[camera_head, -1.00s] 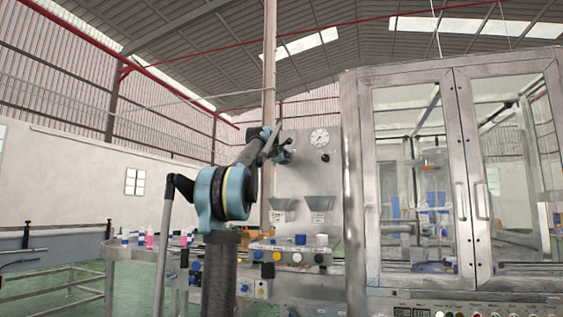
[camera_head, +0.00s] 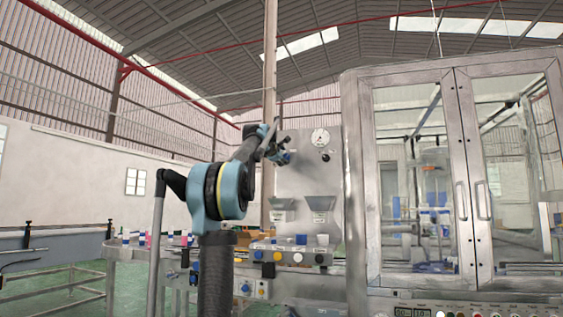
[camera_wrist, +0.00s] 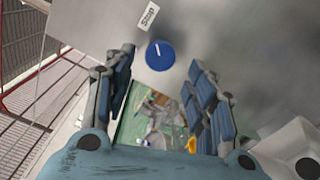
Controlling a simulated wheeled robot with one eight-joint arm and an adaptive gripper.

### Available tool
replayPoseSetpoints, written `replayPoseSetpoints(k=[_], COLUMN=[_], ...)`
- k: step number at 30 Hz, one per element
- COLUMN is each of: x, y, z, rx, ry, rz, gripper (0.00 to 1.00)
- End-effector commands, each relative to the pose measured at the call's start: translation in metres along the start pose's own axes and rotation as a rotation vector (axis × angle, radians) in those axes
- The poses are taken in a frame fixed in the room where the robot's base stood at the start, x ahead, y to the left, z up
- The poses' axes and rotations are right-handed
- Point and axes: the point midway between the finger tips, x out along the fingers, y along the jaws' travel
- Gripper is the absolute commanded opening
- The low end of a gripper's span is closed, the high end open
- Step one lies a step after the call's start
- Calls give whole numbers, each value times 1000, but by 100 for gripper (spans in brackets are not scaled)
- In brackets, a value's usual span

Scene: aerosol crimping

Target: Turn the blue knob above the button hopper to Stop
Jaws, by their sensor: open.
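The blue knob (camera_wrist: 160,58) is on the grey metal panel in the wrist view. Its white line points towards the picture's top, roughly towards a tilted white label reading "Stop" (camera_wrist: 148,15). My gripper (camera_wrist: 160,66) is open and empty, with one finger on each side of the knob in the picture. No contact with the knob shows, and the depth between them is hard to judge. In the head view my gripper (camera_head: 281,152) is at the panel, above the left hopper (camera_head: 282,204); the knob is hard to make out there.
The panel (camera_head: 296,178) also carries a round gauge (camera_head: 320,137), a black knob (camera_head: 325,157) and a right hopper (camera_head: 320,204). A glass-doored machine (camera_head: 357,200) stands to the right. Coloured bottles stand on the conveyor table (camera_head: 128,254) at left.

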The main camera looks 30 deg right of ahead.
Motion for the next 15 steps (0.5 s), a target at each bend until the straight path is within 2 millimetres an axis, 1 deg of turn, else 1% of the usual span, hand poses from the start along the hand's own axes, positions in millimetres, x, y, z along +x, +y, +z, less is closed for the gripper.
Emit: replayPoseSetpoints(k=[1,9,15], x=[-8,-48,-71], y=[0,0,0], z=[0,-2,-1], rx=[0,0,0], ry=[0,2,0], rz=[0,0,-1], gripper=[51,51,51])
